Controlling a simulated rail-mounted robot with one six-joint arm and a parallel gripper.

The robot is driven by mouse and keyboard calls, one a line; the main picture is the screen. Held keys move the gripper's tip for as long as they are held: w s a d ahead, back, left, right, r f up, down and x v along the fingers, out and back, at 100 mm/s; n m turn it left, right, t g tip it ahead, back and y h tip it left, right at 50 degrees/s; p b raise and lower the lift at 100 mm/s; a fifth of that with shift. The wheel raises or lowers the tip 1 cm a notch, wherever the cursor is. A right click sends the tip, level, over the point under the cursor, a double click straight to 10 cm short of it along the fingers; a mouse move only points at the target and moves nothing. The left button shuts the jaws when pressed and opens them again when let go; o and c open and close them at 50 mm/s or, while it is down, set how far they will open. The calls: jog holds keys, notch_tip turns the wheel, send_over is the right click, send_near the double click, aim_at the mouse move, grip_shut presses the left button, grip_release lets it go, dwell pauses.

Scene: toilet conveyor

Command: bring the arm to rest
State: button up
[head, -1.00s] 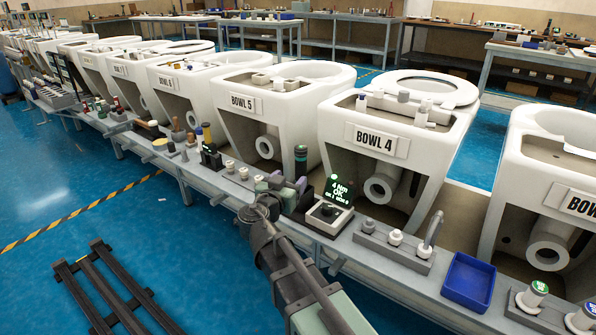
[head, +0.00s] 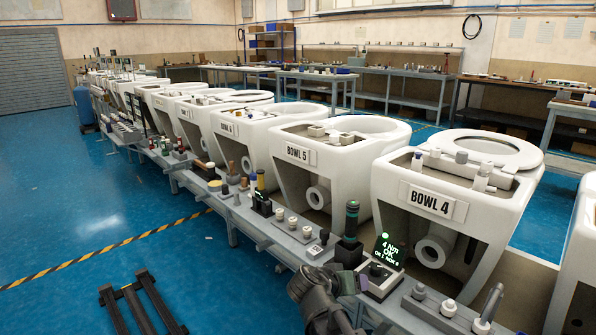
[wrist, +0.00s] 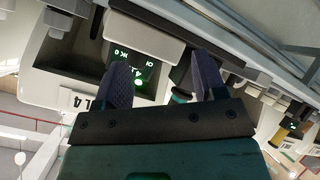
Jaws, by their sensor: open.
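My gripper (wrist: 164,85) is open in the wrist view, with two dark textured fingers apart and nothing visible between them but the background. In the head view my arm enters at the bottom centre, its end in front of the shelf rail. There the gripper's fingers are too small and dark to make out clearly. Near it stand a small tester (head: 382,268) with a green lit display reading 4 Nm OK and a dark upright tool with green bands (head: 350,228). The tester's display (wrist: 135,66) also shows behind the fingers in the wrist view.
White toilet bowls stand in a row along the conveyor, among them Bowl 5 (head: 290,130) and Bowl 4 (head: 385,180). The shelf in front holds several small parts and tools. Blue floor (head: 80,205) with a striped line (head: 110,248) lies open at left. Dark rails (head: 135,305) lie bottom left.

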jog(key=s+d+f+n+g+y, duration=0.1)
jog(key=s+f+g+y, duration=0.35)
jog(key=s, duration=0.25)
jog(key=s+d+f+n+g+y, duration=0.1)
jog(key=s+f+n+g+y, duration=0.15)
jog(key=s+f+y, duration=0.35)
notch_tip(320, 180, up, 36)
jog(key=h+p, duration=0.1)
jog(key=p, duration=3.2)
jog(key=shift+d+f+m, duration=0.2)
jog(key=shift+f+m, duration=0.05)
jog(key=shift+m, duration=0.2)
jog(key=shift+h, duration=0.25)
jog(key=shift+c, duration=0.3)
